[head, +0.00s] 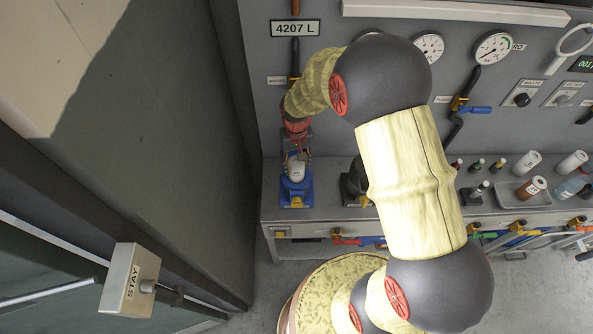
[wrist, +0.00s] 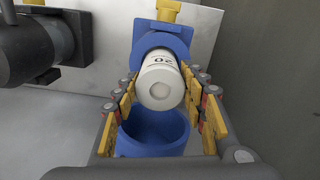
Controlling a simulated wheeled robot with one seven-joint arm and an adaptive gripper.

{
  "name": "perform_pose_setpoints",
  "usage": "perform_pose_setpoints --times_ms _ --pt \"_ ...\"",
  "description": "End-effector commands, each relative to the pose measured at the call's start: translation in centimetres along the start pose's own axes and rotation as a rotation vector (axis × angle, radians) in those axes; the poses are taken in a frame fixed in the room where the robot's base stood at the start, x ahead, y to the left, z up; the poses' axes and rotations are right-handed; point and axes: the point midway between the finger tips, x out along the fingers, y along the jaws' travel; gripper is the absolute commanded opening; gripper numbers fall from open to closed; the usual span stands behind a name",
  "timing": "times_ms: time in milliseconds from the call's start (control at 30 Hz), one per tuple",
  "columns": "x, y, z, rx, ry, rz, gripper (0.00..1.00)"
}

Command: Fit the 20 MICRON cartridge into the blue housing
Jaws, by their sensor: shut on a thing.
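A white cartridge (wrist: 161,82) with "20" printed on it is between the fingers of my gripper (wrist: 162,92), which is shut on it. The blue housing shows an upper round part (wrist: 146,46) behind the cartridge and an open blue cup (wrist: 155,138) below it in the wrist view. The cartridge overlaps the upper blue part; I cannot tell whether it is inside it or only in front. In the head view my gripper (head: 297,150) points down with the white cartridge (head: 296,172) at the blue housing (head: 296,190) on the bench's left end.
A dark housing (wrist: 38,50) with a yellow part stands left of the blue one in the wrist view. A tray (head: 508,192) with bottles and cartridges, including a brown-labelled cartridge (head: 531,187), is at the right. A grey wall (head: 185,140) is close on the left.

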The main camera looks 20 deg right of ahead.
Motion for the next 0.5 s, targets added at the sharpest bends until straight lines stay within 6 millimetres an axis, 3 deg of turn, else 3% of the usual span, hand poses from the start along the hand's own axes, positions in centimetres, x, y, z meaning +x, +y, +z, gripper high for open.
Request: perform_pose_setpoints --times_ms 333,500 --pt "3.7 0.0 0.0 0.0 -0.001 0.0 0.0" --pt "4.0 0.0 0.0 0.0 0.001 0.0 0.0"
